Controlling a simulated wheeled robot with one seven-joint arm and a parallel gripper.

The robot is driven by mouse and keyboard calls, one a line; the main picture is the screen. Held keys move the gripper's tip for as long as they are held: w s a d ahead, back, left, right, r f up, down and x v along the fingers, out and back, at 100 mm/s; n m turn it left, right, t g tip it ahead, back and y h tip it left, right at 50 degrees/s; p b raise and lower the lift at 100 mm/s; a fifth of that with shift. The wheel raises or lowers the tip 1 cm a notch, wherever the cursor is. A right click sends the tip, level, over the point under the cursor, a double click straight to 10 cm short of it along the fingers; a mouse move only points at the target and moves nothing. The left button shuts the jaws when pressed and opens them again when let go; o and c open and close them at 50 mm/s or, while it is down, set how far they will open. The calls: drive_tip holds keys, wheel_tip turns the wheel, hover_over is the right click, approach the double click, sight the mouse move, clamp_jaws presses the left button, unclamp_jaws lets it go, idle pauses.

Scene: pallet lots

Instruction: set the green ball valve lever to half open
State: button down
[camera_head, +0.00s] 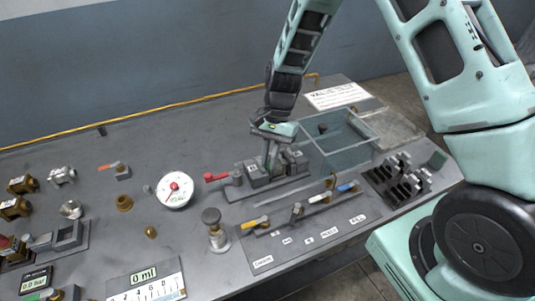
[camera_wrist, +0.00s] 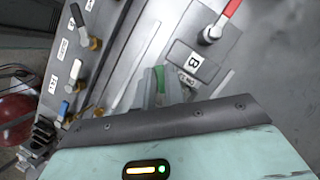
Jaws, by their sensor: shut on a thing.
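The green lever (camera_wrist: 160,77) shows as a short green strip between my fingers in the wrist view, beside a grey valve block marked B (camera_wrist: 194,62). My gripper (camera_wrist: 168,88) is shut on it; the fingers hide much of the lever and its pivot. In the head view my gripper (camera_head: 270,163) reaches down among the grey valve blocks (camera_head: 293,163) at mid-bench, and the green lever is hidden there. I cannot tell the lever's exact angle from these views.
A red lever (camera_head: 215,177) stands left of my gripper; it also shows in the wrist view (camera_wrist: 231,9). Yellow (camera_head: 255,222) and blue (camera_head: 347,187) levers line the front panel. A glass-walled bin (camera_head: 345,155) stands close right. A dial gauge (camera_head: 175,190) is left.

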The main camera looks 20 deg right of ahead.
drive_tip(key=shift+d, duration=0.1)
idle(0.4)
drive_tip(key=c, duration=1.5)
unclamp_jaws()
drive_tip(key=shift+o, duration=0.2)
drive_tip(key=b+v, duration=0.2)
drive_tip(key=v, duration=1.5)
drive_tip(key=shift+w+r+b, duration=0.15)
drive_tip(key=shift+w+b, duration=0.05)
drive_tip(key=shift+b, duration=0.15)
